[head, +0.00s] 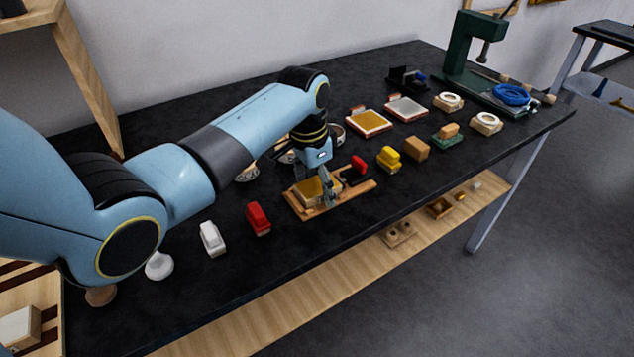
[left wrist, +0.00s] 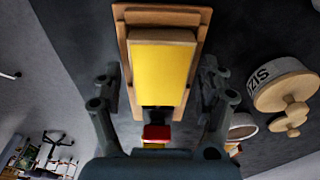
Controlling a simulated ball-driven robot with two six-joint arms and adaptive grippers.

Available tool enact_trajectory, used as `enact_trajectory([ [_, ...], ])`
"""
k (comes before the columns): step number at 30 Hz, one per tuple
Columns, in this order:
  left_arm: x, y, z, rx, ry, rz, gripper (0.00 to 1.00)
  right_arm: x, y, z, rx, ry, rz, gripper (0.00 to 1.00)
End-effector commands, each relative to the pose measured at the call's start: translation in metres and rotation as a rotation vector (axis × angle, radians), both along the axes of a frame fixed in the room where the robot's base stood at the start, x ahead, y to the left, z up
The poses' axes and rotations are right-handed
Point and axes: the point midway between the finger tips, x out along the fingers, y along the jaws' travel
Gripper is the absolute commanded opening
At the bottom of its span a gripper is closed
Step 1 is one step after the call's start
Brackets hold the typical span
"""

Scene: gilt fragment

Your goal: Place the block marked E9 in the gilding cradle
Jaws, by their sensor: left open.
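A block with a gold top face (head: 312,188) lies in a wooden cradle (head: 352,192) on the black bench. In the left wrist view the gold-faced block (left wrist: 162,70) sits inside the wooden cradle frame (left wrist: 121,45). No E9 mark is readable on it or on any other block. My left gripper (head: 326,195) is open, low over the cradle. In the wrist view its fingers stand apart on either side of the block, with gaps visible. The fingers hide part of the block in the head view. My right gripper is not in view.
A small red object (head: 358,164) is at the cradle's far end. A yellow object (head: 388,159) and a plain tan block (head: 417,148) stand to the right. Red (head: 258,218) and white (head: 212,239) objects stand left. A jar lettered SIZ (left wrist: 285,85) is beside the cradle.

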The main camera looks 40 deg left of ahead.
Motion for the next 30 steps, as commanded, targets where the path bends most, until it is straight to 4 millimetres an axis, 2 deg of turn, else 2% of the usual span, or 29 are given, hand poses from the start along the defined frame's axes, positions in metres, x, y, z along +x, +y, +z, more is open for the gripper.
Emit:
enact_trajectory([
  [5,0.000,0.000,0.002,0.000,0.000,0.000,0.75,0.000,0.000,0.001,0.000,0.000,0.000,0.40],
  [8,0.000,0.001,0.012,0.000,-0.002,0.000,0.75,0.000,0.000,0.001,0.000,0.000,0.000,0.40],
  [21,-0.010,0.005,0.102,0.001,-0.003,-0.001,0.75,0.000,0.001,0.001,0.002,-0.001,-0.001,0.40],
  [25,-0.012,0.006,0.116,0.000,-0.002,0.000,0.75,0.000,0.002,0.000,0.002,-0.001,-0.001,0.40],
  [30,-0.013,0.006,0.122,0.000,0.000,0.000,0.75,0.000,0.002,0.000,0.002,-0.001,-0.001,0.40],
])
